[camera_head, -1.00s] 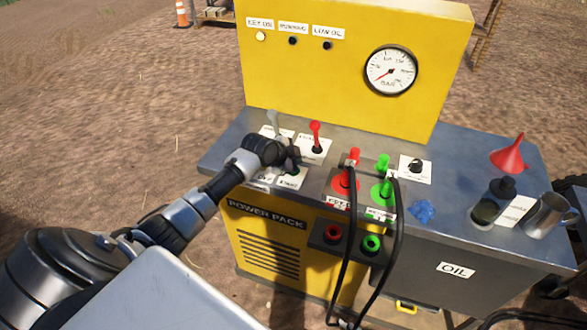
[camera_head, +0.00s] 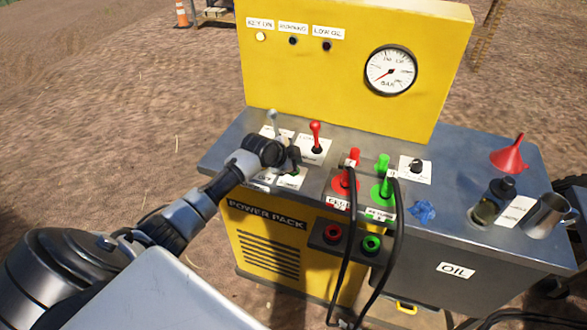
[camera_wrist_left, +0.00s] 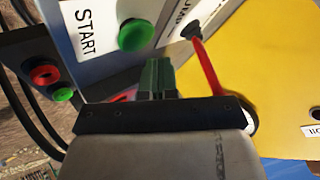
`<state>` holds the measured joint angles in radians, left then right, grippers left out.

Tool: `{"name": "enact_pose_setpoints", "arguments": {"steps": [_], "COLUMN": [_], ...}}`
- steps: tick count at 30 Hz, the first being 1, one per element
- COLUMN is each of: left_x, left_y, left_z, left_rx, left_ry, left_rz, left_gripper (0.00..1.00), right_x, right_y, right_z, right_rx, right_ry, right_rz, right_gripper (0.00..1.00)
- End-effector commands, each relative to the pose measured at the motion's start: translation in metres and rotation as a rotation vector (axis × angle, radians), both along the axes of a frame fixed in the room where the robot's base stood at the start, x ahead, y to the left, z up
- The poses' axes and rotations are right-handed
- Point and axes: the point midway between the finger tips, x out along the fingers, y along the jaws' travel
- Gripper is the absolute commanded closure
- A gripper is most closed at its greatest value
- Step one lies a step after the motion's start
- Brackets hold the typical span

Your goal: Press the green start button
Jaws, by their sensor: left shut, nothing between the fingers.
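The green start button (camera_wrist_left: 136,34) is a round green cap beside a white START label (camera_wrist_left: 85,30) in the left wrist view. In the head view only a sliver of the button (camera_head: 294,173) shows beneath my left gripper (camera_head: 293,162). My left gripper is shut and empty, and its fingertips (camera_wrist_left: 157,66) appear just short of the button in the wrist view. I cannot tell whether they touch it. The button does not look visibly pushed in. My right gripper is not in view.
A red lever (camera_head: 315,134) stands close to the right of my left gripper, and a grey lever (camera_head: 272,119) behind it. Red (camera_head: 345,182) and green (camera_head: 382,190) fittings with black hoses are further right. The yellow gauge panel (camera_head: 350,85) rises behind.

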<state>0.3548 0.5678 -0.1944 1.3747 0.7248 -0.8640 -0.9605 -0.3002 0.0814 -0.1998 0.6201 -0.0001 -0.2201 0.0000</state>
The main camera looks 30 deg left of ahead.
Motion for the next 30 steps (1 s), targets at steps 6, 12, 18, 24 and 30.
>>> {"name": "enact_pose_setpoints", "arguments": {"steps": [6,12,18,24,30], "left_x": [0.0,0.0,-0.0002,-0.0001,-0.0001], "left_y": [0.0,-0.0001,0.0,0.0,0.0], "left_z": [0.0,-0.0005,-0.0072,-0.0085,-0.0084], "left_rx": [0.0,0.0,0.001,0.0,0.0], "left_ry": [0.0,0.0,0.001,0.0,0.0], "left_rz": [0.0,0.0,-0.001,0.0,0.0], "left_gripper": [1.0,1.0,1.0,1.0,1.0], "right_x": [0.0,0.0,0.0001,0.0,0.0], "right_y": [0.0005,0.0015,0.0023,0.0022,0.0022], "right_z": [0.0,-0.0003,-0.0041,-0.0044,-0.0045], "right_rx": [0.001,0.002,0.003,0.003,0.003], "right_ry": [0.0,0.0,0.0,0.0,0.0], "right_rz": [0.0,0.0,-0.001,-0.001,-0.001], "right_gripper": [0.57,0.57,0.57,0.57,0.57]}}
